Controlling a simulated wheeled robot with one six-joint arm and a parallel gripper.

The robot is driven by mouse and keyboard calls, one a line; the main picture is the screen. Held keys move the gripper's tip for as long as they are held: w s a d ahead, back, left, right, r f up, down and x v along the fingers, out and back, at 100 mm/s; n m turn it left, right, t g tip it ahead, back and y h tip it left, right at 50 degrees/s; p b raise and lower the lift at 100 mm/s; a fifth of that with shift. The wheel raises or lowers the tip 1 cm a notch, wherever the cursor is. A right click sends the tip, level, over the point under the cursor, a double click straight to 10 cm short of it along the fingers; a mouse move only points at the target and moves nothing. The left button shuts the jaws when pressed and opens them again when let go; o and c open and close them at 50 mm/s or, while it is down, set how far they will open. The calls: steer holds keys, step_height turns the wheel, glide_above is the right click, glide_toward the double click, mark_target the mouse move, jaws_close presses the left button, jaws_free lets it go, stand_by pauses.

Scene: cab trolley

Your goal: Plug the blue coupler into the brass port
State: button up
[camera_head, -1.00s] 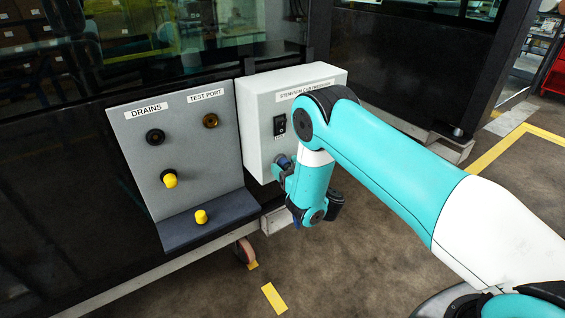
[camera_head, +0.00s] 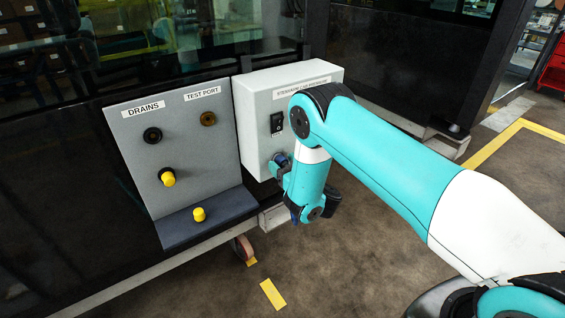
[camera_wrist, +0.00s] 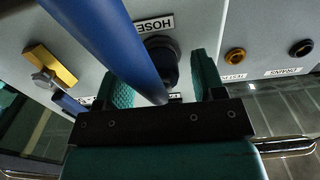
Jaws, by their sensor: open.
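The brass port (camera_head: 208,118) sits under the TEST PORT label on the grey panel. It also shows at the right in the wrist view (camera_wrist: 235,55). In the wrist view a thick blue hose (camera_wrist: 115,45) runs from the upper left down between my fingers. A dark round fitting (camera_wrist: 163,60) is behind it, by the HOSE label on the box. I cannot make out the blue coupler apart from the hose. My gripper (camera_wrist: 163,85) is open, with teal fingers on either side of the hose and fitting. In the head view, my arm partly hides the gripper at the box.
A black port (camera_head: 152,135) is under the DRAINS label. A yellow-capped port (camera_head: 167,177) is below it, and a loose yellow cap (camera_head: 199,215) stands on the dark ledge (camera_head: 230,205). The white box (camera_head: 262,105) has a black switch (camera_head: 277,123). A yellow handle (camera_wrist: 50,65) shows in the wrist view.

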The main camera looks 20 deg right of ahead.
steer(key=shift+p, duration=0.35)
steer(key=shift+c, duration=0.3)
jaws_close()
steer(key=shift+s+f+b, duration=0.1)
steer(key=shift+b, duration=0.25)
steer(key=shift+s+d+b, duration=0.25)
steer(key=shift+s+b, duration=0.45)
steer(key=shift+b, duration=0.15)
steer(key=shift+b+v, duration=1.8)
steer(key=shift+v, duration=0.35)
